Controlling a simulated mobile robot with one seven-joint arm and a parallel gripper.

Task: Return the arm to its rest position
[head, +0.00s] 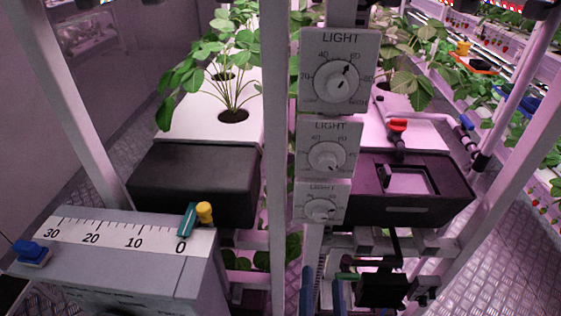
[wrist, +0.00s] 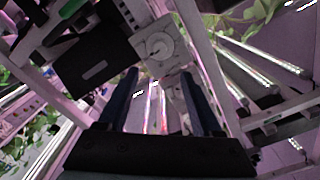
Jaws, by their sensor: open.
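My gripper (wrist: 160,74) shows in the wrist view with its two dark blue fingers spread apart. Nothing is between the fingers. They point toward a dial panel (wrist: 159,47) and lit rack parts beyond it. In the head view, my gripper (head: 322,282) appears low at the bottom edge, below the column of LIGHT dials. Its two blue fingers are apart there, and much of my arm is out of the picture.
Three LIGHT dial panels (head: 328,147) are stacked on a post. A grey slider scale (head: 120,236) stands at lower left. A red-handled valve (head: 397,126) is at right. Rack posts (head: 274,150) crowd the space.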

